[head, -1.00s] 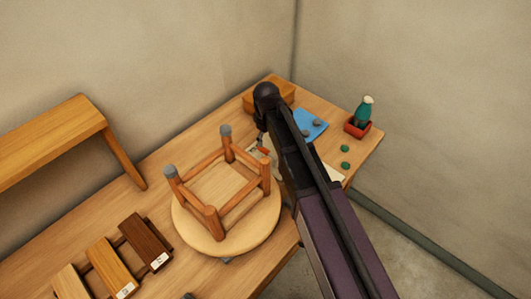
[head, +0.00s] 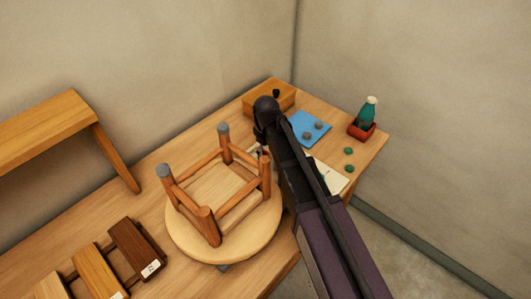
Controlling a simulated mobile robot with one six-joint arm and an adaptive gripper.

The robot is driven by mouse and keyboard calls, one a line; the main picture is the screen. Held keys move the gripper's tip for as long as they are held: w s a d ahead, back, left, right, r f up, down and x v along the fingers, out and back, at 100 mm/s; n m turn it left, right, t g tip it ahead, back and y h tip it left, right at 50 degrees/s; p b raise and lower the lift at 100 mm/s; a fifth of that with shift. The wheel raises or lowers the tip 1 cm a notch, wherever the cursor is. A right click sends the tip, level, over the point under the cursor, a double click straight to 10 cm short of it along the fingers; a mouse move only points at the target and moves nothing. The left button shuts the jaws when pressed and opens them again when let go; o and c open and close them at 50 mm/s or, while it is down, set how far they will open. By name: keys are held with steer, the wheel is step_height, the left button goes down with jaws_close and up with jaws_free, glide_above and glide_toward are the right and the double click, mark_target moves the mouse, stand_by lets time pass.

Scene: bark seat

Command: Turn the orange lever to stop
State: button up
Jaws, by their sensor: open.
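I cannot make out an orange lever in the head view. An upturned wooden stool (head: 212,247) lies with its round seat down and its grey-tipped legs pointing up. My dark arm reaches in from the lower right, and its rounded end is just behind the stool's right side. My gripper is hidden below the arm's end and behind the stool, so its fingers do not show. The bench area under and behind the arm is also hidden.
A blue mat (head: 296,127) with grey stones, a green bottle (head: 367,112) in a red tray (head: 361,132) and pale paper (head: 333,182) are right. Wood samples (head: 130,243) lie front left.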

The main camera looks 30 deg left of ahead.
jaws_close()
